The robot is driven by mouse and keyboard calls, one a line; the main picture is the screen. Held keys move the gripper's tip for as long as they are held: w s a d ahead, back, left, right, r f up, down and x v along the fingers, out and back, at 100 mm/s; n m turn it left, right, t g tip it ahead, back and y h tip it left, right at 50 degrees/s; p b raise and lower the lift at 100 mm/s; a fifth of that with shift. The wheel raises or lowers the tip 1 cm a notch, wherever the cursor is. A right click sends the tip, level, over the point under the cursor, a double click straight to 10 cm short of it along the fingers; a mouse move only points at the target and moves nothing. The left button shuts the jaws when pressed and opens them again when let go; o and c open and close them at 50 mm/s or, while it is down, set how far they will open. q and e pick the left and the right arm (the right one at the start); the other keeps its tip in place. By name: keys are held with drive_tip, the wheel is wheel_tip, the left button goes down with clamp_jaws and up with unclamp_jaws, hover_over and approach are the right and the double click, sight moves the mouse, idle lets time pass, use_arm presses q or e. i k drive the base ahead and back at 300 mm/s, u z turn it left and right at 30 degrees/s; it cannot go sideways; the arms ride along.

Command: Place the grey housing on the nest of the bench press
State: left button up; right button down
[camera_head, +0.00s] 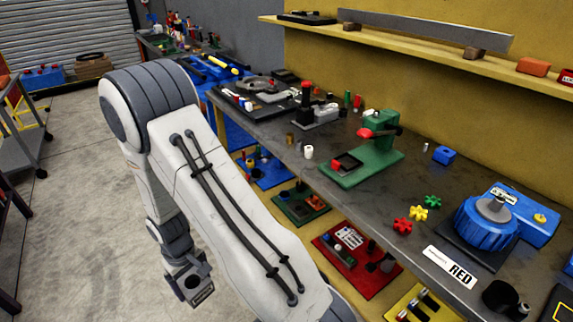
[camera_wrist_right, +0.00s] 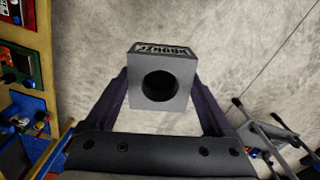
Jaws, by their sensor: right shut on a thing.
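The grey housing (camera_wrist_right: 140,66) is a block with a round dark hole and a printed label on one side. My right gripper (camera_wrist_right: 160,98) is shut on it, one dark finger on each side. In the head view the housing (camera_head: 194,288) hangs over the open floor, left of the bench and away from it. The bench press (camera_head: 378,150) is green with a red handle and stands on the bench. Its nest (camera_head: 346,164), red and dark, sits on the front of the green base and looks empty. My left gripper is not in view.
A white cylinder (camera_head: 308,152) stands left of the press. Red and yellow gears (camera_head: 418,213) and a blue rotary unit (camera_head: 488,222) lie to its right. Coloured trays (camera_head: 350,255) sit on a lower shelf.

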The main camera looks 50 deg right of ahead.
sight(347, 163)
drive_tip(key=u, duration=0.35)
drive_tip(key=i, duration=1.5)
drive_tip(key=z, duration=2.7)
